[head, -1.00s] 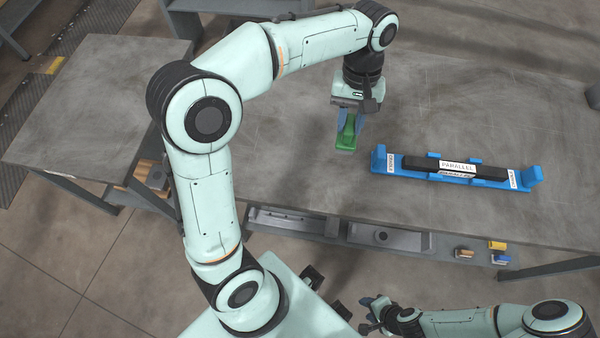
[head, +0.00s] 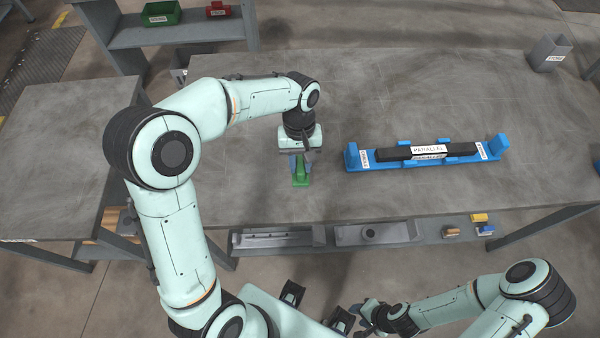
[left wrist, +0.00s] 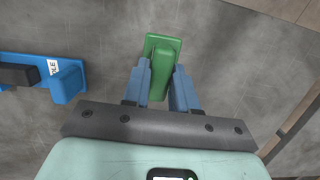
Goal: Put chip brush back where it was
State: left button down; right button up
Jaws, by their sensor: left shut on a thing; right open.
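A green object (head: 301,178), which I take to be the chip brush, is in my left gripper (head: 299,160) above the left-middle part of the grey table (head: 400,100). In the left wrist view its green body (left wrist: 162,55) sits between the two blue fingers, which are shut on it. No bristles show, and I cannot tell whether it touches the table. My right gripper (head: 369,314) is open and low in front of the table, apart from everything on it.
A blue holder (head: 358,163) with a black bar labelled "PARALLEL" (head: 430,149) stands right of the left gripper. Grey metal parts (head: 278,238) and small coloured blocks (head: 480,217) lie along the front ledge. A grey bin (head: 548,53) stands back right; green (head: 161,12) and red (head: 218,9) bins are behind.

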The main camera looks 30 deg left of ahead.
pick_arm(q)
jog(key=shift+f, duration=2.75)
pick_arm(e)
jog(key=shift+s+f, duration=0.15)
jog(key=shift+f, duration=0.15)
pick_arm(q)
jog(key=shift+f, duration=0.15)
jog(key=c, duration=0.9)
grip_release()
pick_arm(e)
jog(key=shift+f, duration=0.1)
pick_arm(q)
jog(key=shift+r, duration=0.35)
jog(key=r, duration=0.3)
jog(key=w+r+p, duration=0.1)
jog(key=r, duration=0.3)
jog(key=w+a+r, duration=0.1)
jog(key=r, duration=0.3)
jog(key=shift+a+r, duration=0.1)
jog(key=shift+r, duration=0.15)
pick_arm(e)
jog(key=shift+w+r, duration=0.3)
jog(key=shift+r, duration=0.3)
jog(key=shift+w+r, duration=0.3)
jog(key=shift+r, duration=0.25)
